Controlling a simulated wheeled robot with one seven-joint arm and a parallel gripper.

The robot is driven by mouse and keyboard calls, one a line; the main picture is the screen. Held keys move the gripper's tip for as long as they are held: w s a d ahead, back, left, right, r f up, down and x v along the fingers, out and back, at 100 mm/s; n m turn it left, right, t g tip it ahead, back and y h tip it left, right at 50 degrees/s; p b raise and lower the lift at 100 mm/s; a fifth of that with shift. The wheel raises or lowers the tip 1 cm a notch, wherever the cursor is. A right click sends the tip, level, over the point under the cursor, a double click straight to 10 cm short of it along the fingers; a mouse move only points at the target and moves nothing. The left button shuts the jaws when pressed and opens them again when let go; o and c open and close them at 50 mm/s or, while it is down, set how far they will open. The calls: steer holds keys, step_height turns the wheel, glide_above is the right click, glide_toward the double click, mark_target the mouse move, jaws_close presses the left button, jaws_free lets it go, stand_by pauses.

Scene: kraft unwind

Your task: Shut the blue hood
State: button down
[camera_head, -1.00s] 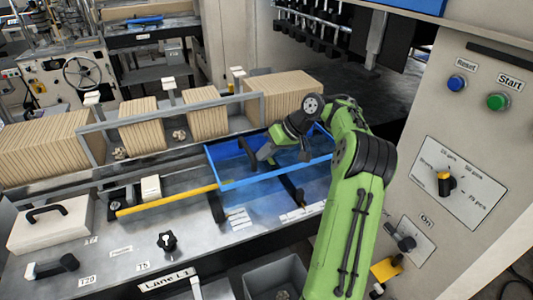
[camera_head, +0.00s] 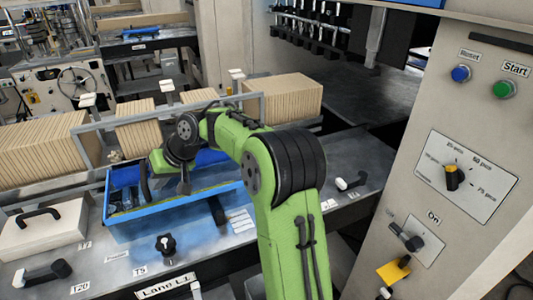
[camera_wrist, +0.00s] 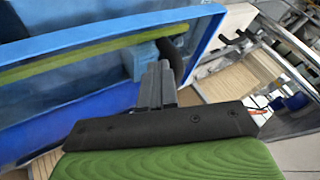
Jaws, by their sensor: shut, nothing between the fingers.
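The blue hood (camera_head: 150,231), a clear blue cover with a solid blue frame, lies over the front of the machine bed at left of centre in the head view. A yellow bar shows through it. Its frame also crosses the top of the wrist view (camera_wrist: 100,33). My gripper (camera_head: 184,187) is over the hood, and my arm hides the hood's right end. In the wrist view my gripper's fingers (camera_wrist: 164,78) are together and empty, pointing at the hood. A dark curved handle (camera_wrist: 177,48) stands just beyond the fingertips; I cannot tell whether they touch it.
Stacks of cardboard (camera_head: 283,95) stand behind a grey rail. A white box with a black handle (camera_head: 55,228) sits left of the hood. A black knob (camera_head: 166,245) is in front. The control panel (camera_head: 462,165) rises at the right.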

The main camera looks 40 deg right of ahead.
steer(key=a, duration=0.1)
steer(key=w+a, duration=0.1)
steer(key=a, duration=0.3)
steer(key=shift+w+a, duration=0.25)
steer(key=shift+w, duration=0.15)
steer(key=shift+a+r, duration=0.1)
steer(key=shift+a, duration=0.1)
steer(key=shift+a, duration=0.1)
